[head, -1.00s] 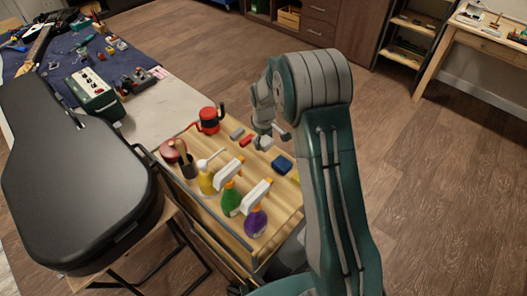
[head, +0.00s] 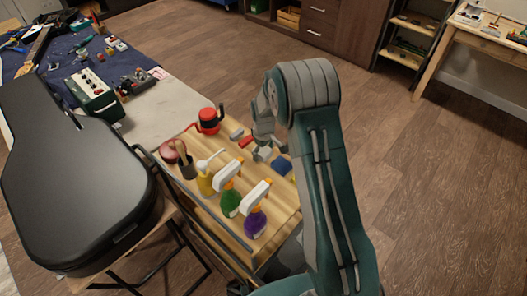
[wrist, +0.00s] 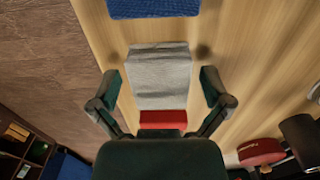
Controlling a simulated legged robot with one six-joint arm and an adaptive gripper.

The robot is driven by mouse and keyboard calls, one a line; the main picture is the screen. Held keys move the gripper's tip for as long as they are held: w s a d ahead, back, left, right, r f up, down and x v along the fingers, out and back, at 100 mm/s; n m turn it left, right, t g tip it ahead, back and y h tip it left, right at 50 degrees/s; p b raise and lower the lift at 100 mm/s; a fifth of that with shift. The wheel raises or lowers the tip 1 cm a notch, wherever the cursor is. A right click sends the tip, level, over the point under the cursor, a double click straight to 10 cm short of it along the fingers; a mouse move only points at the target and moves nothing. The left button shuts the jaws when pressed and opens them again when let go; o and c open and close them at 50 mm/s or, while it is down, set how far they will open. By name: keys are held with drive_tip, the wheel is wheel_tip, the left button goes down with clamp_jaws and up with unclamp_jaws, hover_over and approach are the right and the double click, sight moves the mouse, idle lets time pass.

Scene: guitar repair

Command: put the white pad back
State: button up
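The white pad (wrist: 160,75), a pale grey-white block, lies between my gripper's two fingers in the wrist view. My gripper (wrist: 160,88) is open, with a visible gap between each finger and the pad's sides. In the head view my gripper (head: 262,143) is over the wooden cart top, and a pale block (head: 262,154) shows just below it, partly covered. A blue pad (wrist: 152,8) lies beyond the white pad, and a red pad (wrist: 163,119) lies on the near side. I cannot tell the pad's exact height above the wood.
Purple (head: 255,222), green (head: 230,202) and yellow (head: 205,182) bottles stand along the wooden cart top's (head: 224,222) near side. A red-and-black item (head: 209,121) is at its far end, near a grey pad (head: 237,134). A black guitar case (head: 75,185) lies to the left.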

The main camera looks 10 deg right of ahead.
drive_tip(key=shift+r, duration=0.1)
wheel_tip(320, 180, up, 12)
wheel_tip(320, 180, up, 9)
drive_tip(key=m+t, duration=0.1)
hover_over(264, 151)
drive_tip(key=s, duration=0.5)
drive_tip(key=s+r+m+t, duration=0.2)
drive_tip(key=s+r, duration=0.3)
drive_tip(key=s, duration=0.8)
drive_tip(key=s+r+m+t, duration=0.2)
drive_tip(key=s+r, duration=0.4)
drive_tip(key=s, duration=0.7)
drive_tip(key=shift+s+a+m+t, duration=0.2)
drive_tip(key=shift+s+m+t, duration=0.15)
drive_tip(key=shift+m, duration=0.55)
